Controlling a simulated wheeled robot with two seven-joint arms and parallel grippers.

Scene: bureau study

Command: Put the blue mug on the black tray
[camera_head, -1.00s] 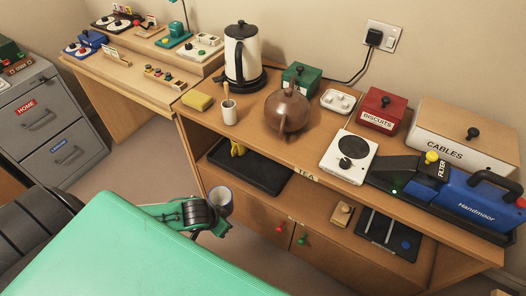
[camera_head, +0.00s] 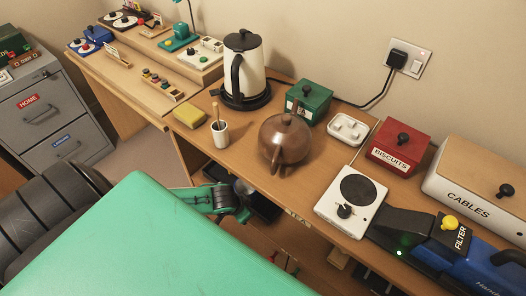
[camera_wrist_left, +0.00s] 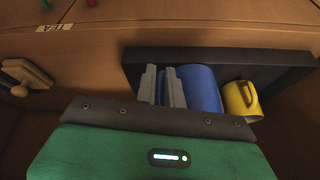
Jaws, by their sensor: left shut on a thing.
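The blue mug (camera_wrist_left: 201,88) shows in the left wrist view beside the two grey fingers of my left gripper (camera_wrist_left: 163,86), which is shut on it. The mug is over the black tray (camera_wrist_left: 225,54); I cannot tell whether its base touches the tray. A yellow mug (camera_wrist_left: 241,100) is on the tray beside the blue mug. In the head view my left gripper (camera_head: 238,196) reaches in under the front of the desk top, with the dark tray (camera_head: 266,209) partly showing there. The blue mug is not clearly visible in that view. My right gripper is out of view.
The desk top above the lower shelf carries a kettle (camera_head: 244,75), a brown teapot (camera_head: 285,139), a white cup (camera_head: 220,133), a yellow sponge (camera_head: 189,117) and a white hotplate (camera_head: 350,205). A wooden block (camera_wrist_left: 28,75) lies to the left in the wrist view.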

